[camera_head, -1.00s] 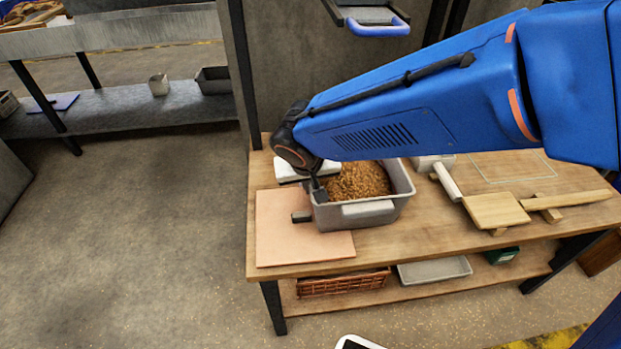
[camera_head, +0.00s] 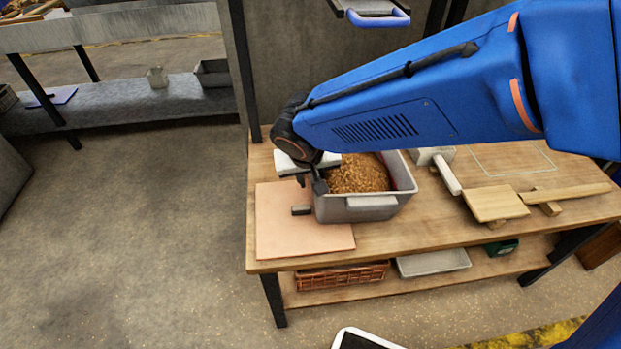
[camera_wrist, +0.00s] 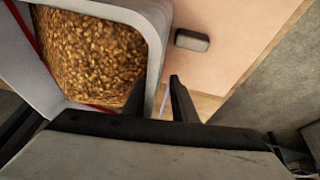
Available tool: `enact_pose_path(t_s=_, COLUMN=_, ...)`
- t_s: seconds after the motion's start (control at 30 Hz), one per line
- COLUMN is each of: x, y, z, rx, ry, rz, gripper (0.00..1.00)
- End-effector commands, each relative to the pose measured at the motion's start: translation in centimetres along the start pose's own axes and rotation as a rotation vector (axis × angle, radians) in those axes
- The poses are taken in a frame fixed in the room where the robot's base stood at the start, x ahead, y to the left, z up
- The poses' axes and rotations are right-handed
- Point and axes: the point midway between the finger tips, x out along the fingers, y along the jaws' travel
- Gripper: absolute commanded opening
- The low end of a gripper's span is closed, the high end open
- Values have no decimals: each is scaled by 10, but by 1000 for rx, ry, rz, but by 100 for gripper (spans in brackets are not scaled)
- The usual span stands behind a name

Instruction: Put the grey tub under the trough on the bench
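The grey tub (camera_head: 372,208), filled with brown grain (camera_head: 358,174), stands on the wooden bench (camera_head: 430,230), partly over a pinkish board (camera_head: 285,238). My gripper (camera_head: 310,184) is low at the tub's left wall. In the wrist view my gripper (camera_wrist: 160,95) has one finger on the grain side of the tub's rim (camera_wrist: 157,40) and the other outside it. A gap shows between the rim and the outer finger, so it looks open. A grey tray-like part with a blue handle (camera_head: 378,19) is above the bench's back; I cannot tell whether it is the trough.
A small dark block (camera_head: 301,210) is close to the tub's left side. A mallet-like tool (camera_head: 440,162) and a wooden paddle (camera_head: 496,203) lie to the right. A pale outlined patch (camera_head: 512,158) at the back right is clear. A reddish crate (camera_head: 342,276) sits on the lower shelf.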

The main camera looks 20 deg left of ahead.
Motion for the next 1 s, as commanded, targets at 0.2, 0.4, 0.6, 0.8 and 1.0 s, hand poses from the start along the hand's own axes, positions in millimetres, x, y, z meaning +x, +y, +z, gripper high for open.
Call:
enact_pose_path(t_s=0.2, x=-34, y=-2, z=-2, rx=1, ry=7, rz=-5, gripper=22)
enact_pose_path(t_s=0.4, x=-74, y=-1, z=-1, rx=0, ry=6, rz=-5, gripper=22)
enact_pose_path(t_s=0.6, x=-104, y=-1, z=-1, rx=1, ry=4, rz=-4, gripper=22)
enact_pose_path(t_s=0.8, x=-118, y=0, z=0, rx=0, ry=3, rz=-2, gripper=22)
enact_pose_path(t_s=1.0, x=-120, y=0, z=0, rx=0, ry=2, rz=-2, gripper=22)
